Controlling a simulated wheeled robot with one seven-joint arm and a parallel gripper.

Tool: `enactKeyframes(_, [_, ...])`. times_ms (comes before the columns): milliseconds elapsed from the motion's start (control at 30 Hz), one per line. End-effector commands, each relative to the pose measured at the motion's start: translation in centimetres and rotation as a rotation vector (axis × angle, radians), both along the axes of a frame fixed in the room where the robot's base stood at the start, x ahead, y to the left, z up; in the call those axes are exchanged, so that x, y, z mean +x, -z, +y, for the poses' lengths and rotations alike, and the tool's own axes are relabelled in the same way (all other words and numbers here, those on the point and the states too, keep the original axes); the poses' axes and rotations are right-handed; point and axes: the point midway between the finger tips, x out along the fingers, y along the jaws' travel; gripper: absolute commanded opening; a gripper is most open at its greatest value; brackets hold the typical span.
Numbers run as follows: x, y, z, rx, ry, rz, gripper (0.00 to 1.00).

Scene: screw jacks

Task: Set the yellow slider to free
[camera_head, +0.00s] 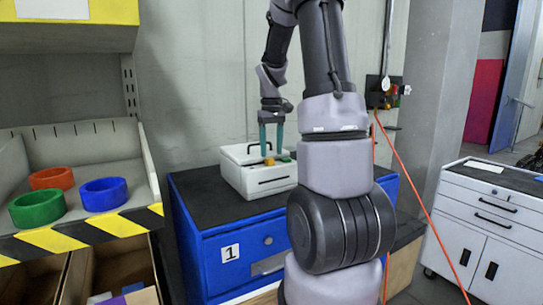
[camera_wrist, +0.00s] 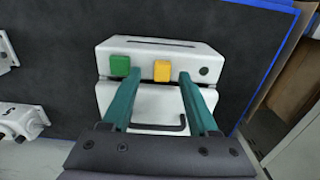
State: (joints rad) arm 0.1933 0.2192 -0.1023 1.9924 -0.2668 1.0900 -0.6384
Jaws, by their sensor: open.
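The yellow slider (camera_wrist: 162,71) is a small block on the front of a white box (camera_wrist: 200,56). In the head view my gripper (camera_head: 271,152) points down over the box. I cannot tell whether a finger touches the slider.
The box stands on a blue cabinet (camera_head: 228,252) with a dark top, against a wall. Other white devices (camera_wrist: 22,122) show at the wrist view's left edge. A shelf with coloured rings (camera_head: 104,194) is at left, a white drawer cabinet (camera_head: 490,225) at right.

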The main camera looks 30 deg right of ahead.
Motion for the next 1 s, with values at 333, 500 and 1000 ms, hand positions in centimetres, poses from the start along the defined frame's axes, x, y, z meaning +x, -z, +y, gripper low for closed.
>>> enactKeyframes(333, [0.1,-6.6,-0.1,-0.002,0.000,-0.003,0.60])
enactKeyframes(500, [0.0,-7.8,0.0,-0.001,0.001,-0.002,0.60])
enactKeyframes(1000, [0.0,-8.0,0.0,-0.001,0.001,-0.001,0.60])
